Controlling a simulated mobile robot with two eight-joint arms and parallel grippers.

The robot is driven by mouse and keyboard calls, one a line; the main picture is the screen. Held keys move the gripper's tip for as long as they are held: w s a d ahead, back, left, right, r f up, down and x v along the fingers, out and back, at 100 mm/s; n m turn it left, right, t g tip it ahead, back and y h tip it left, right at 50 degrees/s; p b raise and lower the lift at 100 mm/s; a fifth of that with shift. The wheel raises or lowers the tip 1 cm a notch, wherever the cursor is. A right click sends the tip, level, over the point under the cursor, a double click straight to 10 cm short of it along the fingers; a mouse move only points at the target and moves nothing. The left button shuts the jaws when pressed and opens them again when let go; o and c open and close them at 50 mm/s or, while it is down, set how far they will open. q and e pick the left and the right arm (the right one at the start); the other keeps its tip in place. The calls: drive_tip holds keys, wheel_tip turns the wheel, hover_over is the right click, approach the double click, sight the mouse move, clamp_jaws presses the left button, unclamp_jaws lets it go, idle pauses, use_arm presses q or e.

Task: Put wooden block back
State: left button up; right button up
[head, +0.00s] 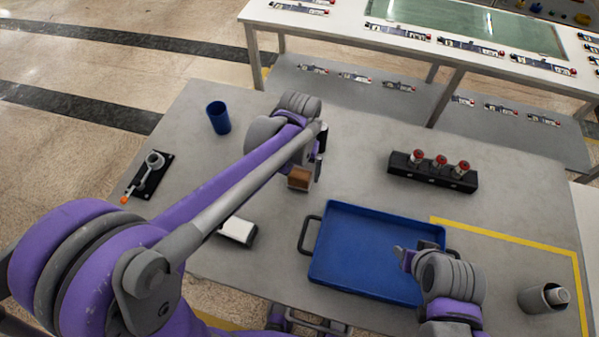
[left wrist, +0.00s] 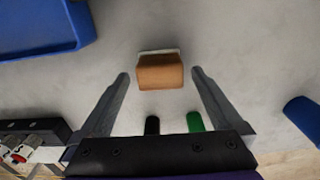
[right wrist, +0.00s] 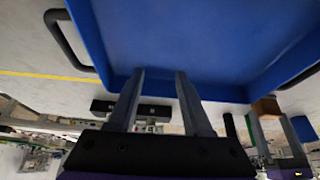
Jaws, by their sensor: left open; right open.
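The wooden block (head: 300,179) is small and brown and sits on the grey table, left of the blue tray. In the left wrist view the block (left wrist: 160,72) lies between and just beyond the fingertips of my left gripper (left wrist: 160,76), which is open and empty. In the head view my left gripper (head: 320,155) is beside the block, partly hidden by its own arm. My right gripper (right wrist: 160,72) is open and empty over the blue tray (right wrist: 200,35). The block also shows at the right of the right wrist view (right wrist: 265,106).
The blue tray (head: 330,255) with dark handles fills the front middle. A black holder with red-topped parts (head: 432,172) stands behind it. A blue cup (head: 218,117), a white-topped item (head: 238,230), a black-based fixture (head: 150,175) and a grey cylinder (head: 543,298) stand around the table.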

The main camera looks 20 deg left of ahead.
sight(299, 174)
use_arm(q)
wheel_tip(299, 174, up, 10)
use_arm(e)
drive_tip(key=shift+w+r+p, duration=0.1)
drive_tip(key=shift+r+p, duration=0.35)
drive_tip(key=shift+r, duration=0.15)
use_arm(q)
drive_tip(key=s+a+f+t, duration=0.1)
drive_tip(key=s+a+f, duration=0.1)
drive_tip(key=s, duration=0.3)
drive_tip(key=s+a+f+t, duration=0.2)
drive_tip(key=s+f, duration=0.1)
drive_tip(key=s, duration=0.2)
drive_tip(key=s+a+f+t, duration=0.2)
drive_tip(key=s, duration=0.3)
drive_tip(key=shift+a+f, duration=0.15)
drive_tip(key=shift+a, duration=0.15)
